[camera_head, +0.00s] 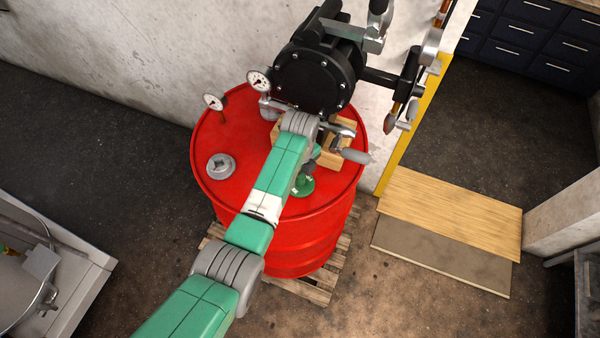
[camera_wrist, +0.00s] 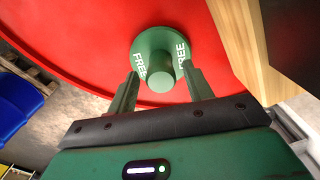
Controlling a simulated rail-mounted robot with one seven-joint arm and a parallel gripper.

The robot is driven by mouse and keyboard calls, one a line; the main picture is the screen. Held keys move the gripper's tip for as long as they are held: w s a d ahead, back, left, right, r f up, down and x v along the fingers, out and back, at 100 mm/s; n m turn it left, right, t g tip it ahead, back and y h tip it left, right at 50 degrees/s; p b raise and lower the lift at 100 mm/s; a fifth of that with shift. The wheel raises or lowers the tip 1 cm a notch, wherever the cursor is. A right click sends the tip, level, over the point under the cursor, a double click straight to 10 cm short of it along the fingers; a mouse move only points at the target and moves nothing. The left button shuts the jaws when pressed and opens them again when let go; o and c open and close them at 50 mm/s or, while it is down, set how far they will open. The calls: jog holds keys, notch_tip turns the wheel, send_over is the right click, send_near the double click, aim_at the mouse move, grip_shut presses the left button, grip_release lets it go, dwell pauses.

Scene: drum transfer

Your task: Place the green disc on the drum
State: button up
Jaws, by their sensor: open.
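The green disc (camera_wrist: 151,42) has white "FREE" lettering and a round knob in its middle. In the wrist view it is against the red drum top (camera_wrist: 85,45); the head view also shows the disc (camera_head: 304,187), flat on the drum top (camera_head: 240,135) near its front edge. My gripper (camera_wrist: 160,72) is open, with one finger on each side of the knob. A gap shows between the fingers and the knob. In the head view my arm hides most of my gripper.
A black flanged machine (camera_head: 315,75) on wooden blocks (camera_head: 333,157) stands at the drum's back right. Two dial gauges (camera_head: 214,102) and a grey fitting (camera_head: 221,166) are on the left.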

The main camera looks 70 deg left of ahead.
notch_tip(320, 180, up, 12)
dwell(0.3)
dwell(0.5)
